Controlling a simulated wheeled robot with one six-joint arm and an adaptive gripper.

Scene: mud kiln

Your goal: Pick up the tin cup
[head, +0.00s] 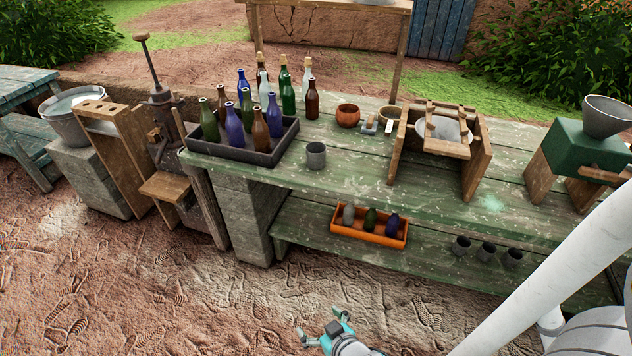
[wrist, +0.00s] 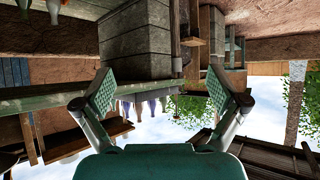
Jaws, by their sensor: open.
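A grey metal-looking cup (head: 316,155) stands upright on the green worktop, near its front edge and just right of the dark bottle tray. Three similar grey cups (head: 486,251) stand on the lower shelf at the right; I cannot tell from their look which cup is tin. My gripper (head: 322,326) is low in front of the bench, over the dirt ground, well apart from every cup. In the wrist view its two fingers (wrist: 160,92) are spread wide with nothing between them. That view appears upside down, and I cannot make out a cup in it.
The dark tray (head: 285,145) holds several bottles. A brown bowl (head: 348,116) and a wooden frame (head: 478,172) stand to the cup's right. An orange tray (head: 370,234) with small bottles sits on the lower shelf (head: 330,262). Bare dirt (head: 190,300) lies in front.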

